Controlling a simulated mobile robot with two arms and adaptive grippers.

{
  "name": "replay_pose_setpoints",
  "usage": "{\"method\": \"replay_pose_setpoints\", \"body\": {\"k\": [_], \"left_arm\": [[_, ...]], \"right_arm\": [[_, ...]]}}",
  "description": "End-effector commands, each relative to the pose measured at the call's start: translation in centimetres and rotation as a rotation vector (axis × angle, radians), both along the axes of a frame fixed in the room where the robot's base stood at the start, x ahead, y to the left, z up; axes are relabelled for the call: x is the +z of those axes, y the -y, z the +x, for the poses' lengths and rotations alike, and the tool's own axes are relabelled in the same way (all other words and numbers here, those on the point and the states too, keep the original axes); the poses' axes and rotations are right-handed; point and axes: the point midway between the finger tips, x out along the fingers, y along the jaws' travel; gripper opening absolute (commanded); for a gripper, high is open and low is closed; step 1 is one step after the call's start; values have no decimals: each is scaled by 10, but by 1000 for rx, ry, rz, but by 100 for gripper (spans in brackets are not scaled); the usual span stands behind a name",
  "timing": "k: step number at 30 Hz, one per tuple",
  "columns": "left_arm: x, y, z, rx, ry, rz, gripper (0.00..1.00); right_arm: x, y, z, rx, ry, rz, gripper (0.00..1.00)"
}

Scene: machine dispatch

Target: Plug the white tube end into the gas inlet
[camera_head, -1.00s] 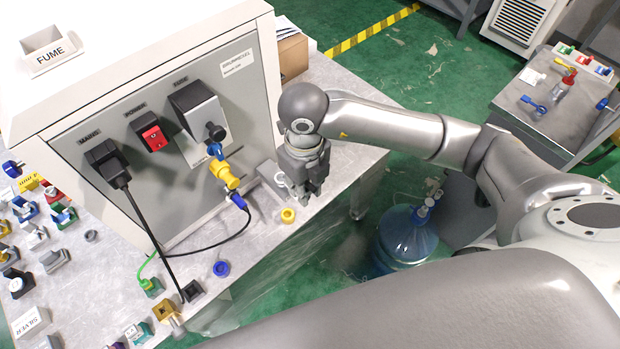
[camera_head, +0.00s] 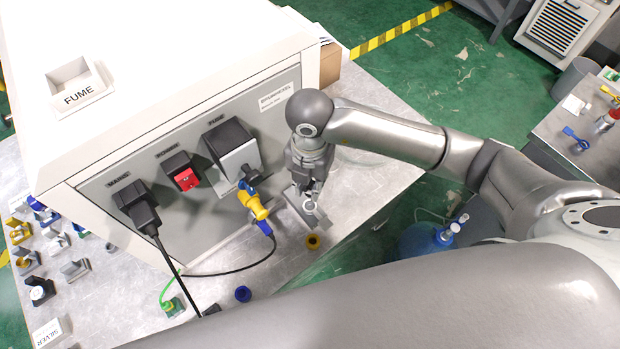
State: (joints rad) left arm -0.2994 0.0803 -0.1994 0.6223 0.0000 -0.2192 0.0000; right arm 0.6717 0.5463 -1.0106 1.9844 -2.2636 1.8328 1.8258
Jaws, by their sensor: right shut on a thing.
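My right gripper (camera_head: 308,192) points down beside the machine's front, above the tabletop. It is shut on a small pale piece (camera_head: 311,206) that looks like the white tube end, mostly hidden by the fingers. A grey angled block (camera_head: 293,208) is just left of the fingers; I cannot tell whether they touch. I cannot make out which opening is the gas inlet. My left gripper is not in view.
A black cable runs down from the MAINS plug (camera_head: 140,212). Several small parts crowd the left side. A blue water jug (camera_head: 425,240) stands on the floor.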

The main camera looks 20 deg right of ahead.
Motion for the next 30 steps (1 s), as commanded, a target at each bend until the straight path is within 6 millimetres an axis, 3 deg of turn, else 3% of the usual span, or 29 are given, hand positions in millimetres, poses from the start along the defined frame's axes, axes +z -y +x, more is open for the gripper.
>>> {"method": "replay_pose_setpoints", "body": {"k": [6, 18, 30], "left_arm": [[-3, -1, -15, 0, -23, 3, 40], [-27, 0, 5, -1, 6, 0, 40], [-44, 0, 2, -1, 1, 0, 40]], "right_arm": [[-1, 0, 0, 2, 1, 1, 0], [-28, 0, 0, 2, 1, 1, 0], [-47, 0, 0, 3, 1, 1, 0]]}}
